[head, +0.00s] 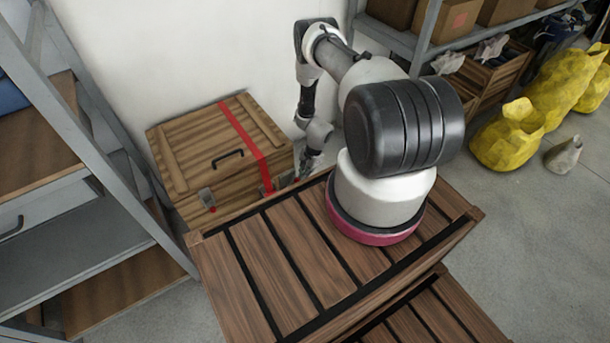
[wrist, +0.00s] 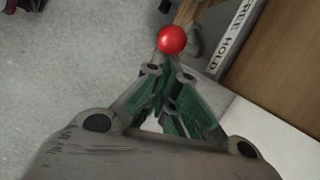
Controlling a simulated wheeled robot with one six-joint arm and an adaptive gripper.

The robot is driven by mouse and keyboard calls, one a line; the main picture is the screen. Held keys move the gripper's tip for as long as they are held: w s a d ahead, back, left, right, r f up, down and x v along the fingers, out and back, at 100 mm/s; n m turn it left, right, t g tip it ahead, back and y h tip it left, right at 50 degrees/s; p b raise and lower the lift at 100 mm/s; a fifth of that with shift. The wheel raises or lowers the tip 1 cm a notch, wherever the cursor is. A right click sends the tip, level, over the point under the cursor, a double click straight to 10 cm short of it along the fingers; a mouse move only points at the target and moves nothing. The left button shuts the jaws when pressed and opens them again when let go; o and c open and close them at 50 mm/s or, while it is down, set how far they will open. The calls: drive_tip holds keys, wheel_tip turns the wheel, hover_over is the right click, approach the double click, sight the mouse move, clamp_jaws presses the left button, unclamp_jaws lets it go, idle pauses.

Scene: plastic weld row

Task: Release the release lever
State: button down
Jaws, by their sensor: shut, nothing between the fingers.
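In the wrist view a round red knob (wrist: 172,40), which looks like the end of the release lever, shows just beyond my fingertips. I cannot tell whether they touch it. My gripper (wrist: 165,76) is shut and empty, with its green-grey fingers together below the knob. In the head view my gripper (head: 310,166) is small and partly hidden at the right side of a wooden chest (head: 205,160) with a red band.
A white strip lettered "FREE HOLD" (wrist: 233,35) runs beside a brown panel (wrist: 285,70) in the wrist view. In the head view, metal shelving (head: 75,125) stands left, and shelves with boxes (head: 455,20) and yellow sacks (head: 510,140) stand right.

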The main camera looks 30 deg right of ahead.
drive_tip(key=shift+a+r, duration=0.15)
drive_tip(key=shift+r, duration=0.05)
drive_tip(key=shift+a+r, duration=1)
drive_tip(key=shift+a, duration=0.25)
